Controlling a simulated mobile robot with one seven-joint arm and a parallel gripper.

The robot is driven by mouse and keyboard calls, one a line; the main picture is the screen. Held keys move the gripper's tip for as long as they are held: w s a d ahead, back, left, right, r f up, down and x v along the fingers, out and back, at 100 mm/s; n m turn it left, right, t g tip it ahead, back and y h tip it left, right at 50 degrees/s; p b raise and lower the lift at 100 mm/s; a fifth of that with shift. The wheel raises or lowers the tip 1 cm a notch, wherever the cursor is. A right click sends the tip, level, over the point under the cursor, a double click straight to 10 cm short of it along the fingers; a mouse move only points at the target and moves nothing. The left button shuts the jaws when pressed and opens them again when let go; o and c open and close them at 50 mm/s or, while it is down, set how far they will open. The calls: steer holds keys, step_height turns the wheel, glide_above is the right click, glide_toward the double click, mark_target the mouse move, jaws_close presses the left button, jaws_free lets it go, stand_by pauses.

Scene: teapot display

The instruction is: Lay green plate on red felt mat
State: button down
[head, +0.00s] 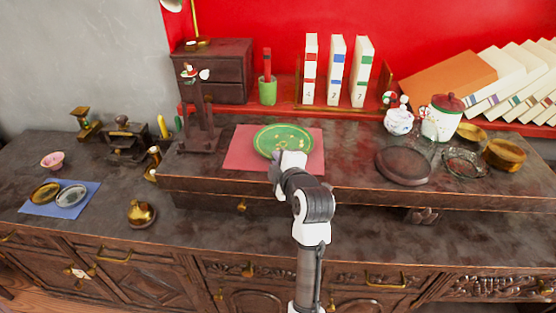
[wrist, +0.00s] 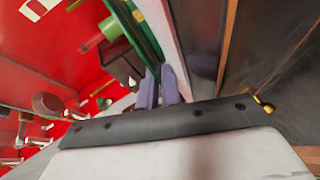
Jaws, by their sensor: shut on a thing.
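The green plate (head: 283,138), with a gold pattern, appears over the red felt mat (head: 240,153) on the raised shelf of the cabinet. In the head view its outline lies within the mat, towards the back. My gripper (head: 277,163) is at the plate's near edge and hides part of it. In the wrist view my gripper's two purple fingers (wrist: 160,84) are closed on the rim of the green plate (wrist: 143,38). The plate looks nearly level. Whether it touches the mat is hard to tell.
A dark wooden stand (head: 200,135) is left of the mat. A dark round plate (head: 403,166) and a glass dish (head: 463,162) are to the right. A green cup (head: 267,92) and upright books (head: 336,72) stand behind.

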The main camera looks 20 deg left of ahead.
steer(key=shift+f, duration=0.6)
steer(key=c, duration=1.6)
jaws_free()
steer(key=shift+c, duration=0.2)
steer(key=shift+s+d, duration=0.3)
steer(key=shift+d, duration=0.05)
steer(key=shift+o, duration=0.6)
steer(key=b+v, duration=0.1)
steer(key=v, duration=0.6)
steer(key=shift+s+d+r+b, duration=0.15)
steer(key=shift+d+r+b, duration=0.1)
steer(key=shift+r+b, duration=0.1)
steer(key=p+v, duration=0.1)
steer(key=p, duration=0.3)
steer(key=p+v, duration=0.2)
steer(key=p, duration=0.2)
steer(key=r+p+v, duration=0.1)
steer(key=p+v, duration=0.1)
steer(key=p, duration=0.2)
steer(key=shift+s+a, duration=0.1)
steer(key=shift+s, duration=0.15)
